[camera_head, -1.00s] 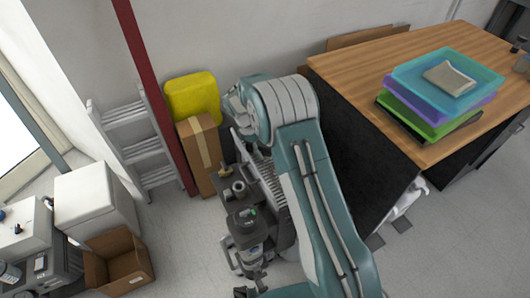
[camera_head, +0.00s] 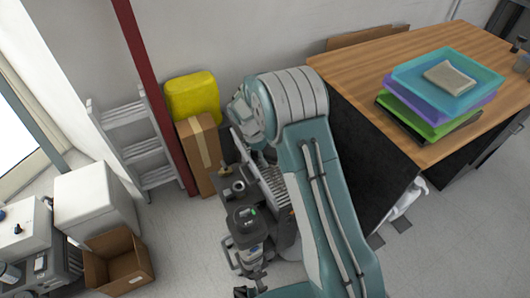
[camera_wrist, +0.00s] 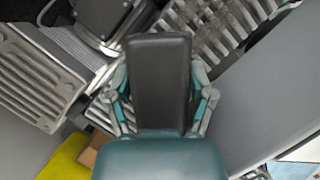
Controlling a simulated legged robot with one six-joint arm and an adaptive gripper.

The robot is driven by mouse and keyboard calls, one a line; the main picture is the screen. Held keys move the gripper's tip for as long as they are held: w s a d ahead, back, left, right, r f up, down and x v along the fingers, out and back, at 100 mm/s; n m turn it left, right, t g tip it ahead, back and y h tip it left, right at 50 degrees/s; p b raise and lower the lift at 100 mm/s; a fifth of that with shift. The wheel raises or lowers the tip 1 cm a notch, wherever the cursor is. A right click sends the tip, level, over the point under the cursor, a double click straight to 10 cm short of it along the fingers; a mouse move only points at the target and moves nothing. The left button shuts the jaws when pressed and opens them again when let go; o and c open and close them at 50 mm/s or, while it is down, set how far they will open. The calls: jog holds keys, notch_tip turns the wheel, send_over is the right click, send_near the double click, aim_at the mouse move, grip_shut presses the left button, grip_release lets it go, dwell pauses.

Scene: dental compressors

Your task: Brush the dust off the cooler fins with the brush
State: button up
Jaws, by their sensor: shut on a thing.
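My gripper (camera_wrist: 160,100) shows in the wrist view with its fingers on either side of a dark, flat block, which I take to be the brush (camera_wrist: 160,75). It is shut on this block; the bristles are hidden. Grey cooler fins (camera_wrist: 215,32) lie beyond the brush at the top of the wrist view. In the head view, the fins (camera_head: 273,183) show partly beside my arm, on the dark compressor unit (camera_head: 240,210). My arm hides the fingertips there.
A second ribbed grey part (camera_wrist: 35,75) is at left in the wrist view. A dark-sided wooden table (camera_head: 350,70) with stacked trays (camera_head: 440,85) stands right. A cardboard box (camera_head: 199,150), yellow container (camera_head: 193,97), red post (camera_head: 150,90) and ladder (camera_head: 135,140) stand left and behind.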

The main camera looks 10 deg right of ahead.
jog(key=shift+s+d+f, duration=0.1)
jog(key=shift+s+d, duration=0.75)
jog(key=shift+s, duration=1.75)
jog(key=shift+s+d+r, duration=0.1)
jog(key=shift+s+d, duration=0.7)
jog(key=shift+s, duration=1.8)
jog(key=shift+s+d+f, duration=0.1)
jog(key=shift+s+d, duration=0.75)
jog(key=shift+s, duration=1.75)
jog(key=shift+a+r, duration=0.1)
jog(key=shift+r, duration=2.9)
jog(key=shift+w+r, duration=0.1)
notch_tip(320, 180, up, 3)
jog(key=shift+f, duration=0.1)
